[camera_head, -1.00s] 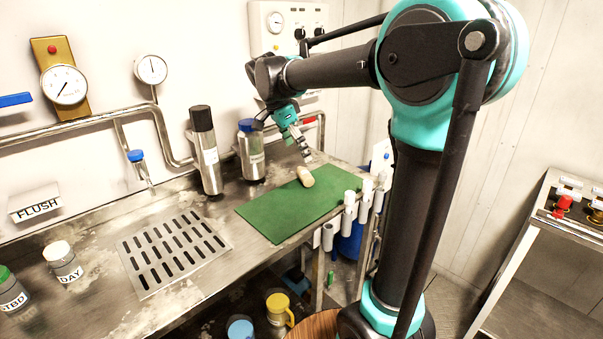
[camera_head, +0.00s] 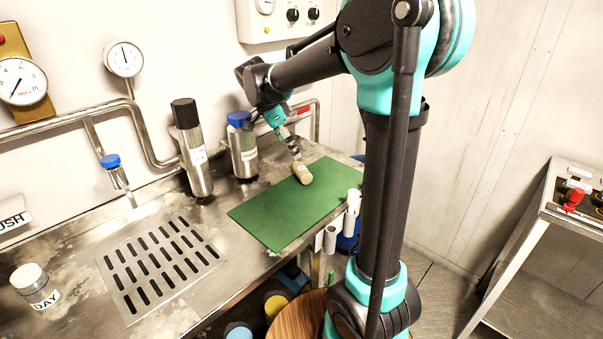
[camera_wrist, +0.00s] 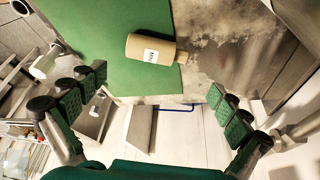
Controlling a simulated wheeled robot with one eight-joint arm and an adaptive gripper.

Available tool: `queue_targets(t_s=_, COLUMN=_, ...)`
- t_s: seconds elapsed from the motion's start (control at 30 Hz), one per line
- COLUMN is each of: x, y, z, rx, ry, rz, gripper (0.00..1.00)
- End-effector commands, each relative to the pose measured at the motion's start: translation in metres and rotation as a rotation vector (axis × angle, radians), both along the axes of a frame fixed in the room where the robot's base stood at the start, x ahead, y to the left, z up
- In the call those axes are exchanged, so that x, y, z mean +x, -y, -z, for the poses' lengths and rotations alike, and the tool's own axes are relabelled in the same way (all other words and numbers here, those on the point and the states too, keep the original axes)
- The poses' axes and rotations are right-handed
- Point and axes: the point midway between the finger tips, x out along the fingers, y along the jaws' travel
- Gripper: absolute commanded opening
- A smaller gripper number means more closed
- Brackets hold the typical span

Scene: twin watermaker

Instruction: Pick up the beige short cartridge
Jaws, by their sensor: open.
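The beige short cartridge (camera_head: 302,173) lies on its side on the green mat (camera_head: 270,218), near the mat's back edge. In the wrist view the cartridge (camera_wrist: 151,49) shows a white label and a narrower end that reaches past the mat's edge over the bare metal. My gripper (camera_head: 294,150) is just above and behind the cartridge in the head view. In the wrist view my gripper (camera_wrist: 165,100) has its fingers wide apart, with nothing between them. The cartridge lies beyond the fingertips. The head view does not show clearly whether a finger touches it.
A black-capped steel bottle (camera_head: 196,150) and a blue-capped one (camera_head: 243,150) stand left of my gripper. A drain grate (camera_head: 160,262) and a DAY jar (camera_head: 36,287) are farther left. White holders (camera_head: 352,205) line the counter's front edge. The mat is otherwise clear.

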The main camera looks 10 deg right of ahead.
Motion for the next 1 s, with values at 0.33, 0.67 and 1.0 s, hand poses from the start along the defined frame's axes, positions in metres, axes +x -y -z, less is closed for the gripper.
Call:
queue_targets(t_s=0.33, x=0.003, y=0.015, z=0.036, rx=0.000, ry=0.000, rz=0.000, gripper=1.00)
queue_targets(t_s=0.67, x=0.004, y=0.033, z=0.072, rx=0.000, ry=0.000, rz=0.001, gripper=1.00)
queue_targets(t_s=1.0, x=0.004, y=0.037, z=0.083, rx=0.000, ry=0.001, rz=0.000, gripper=1.00)
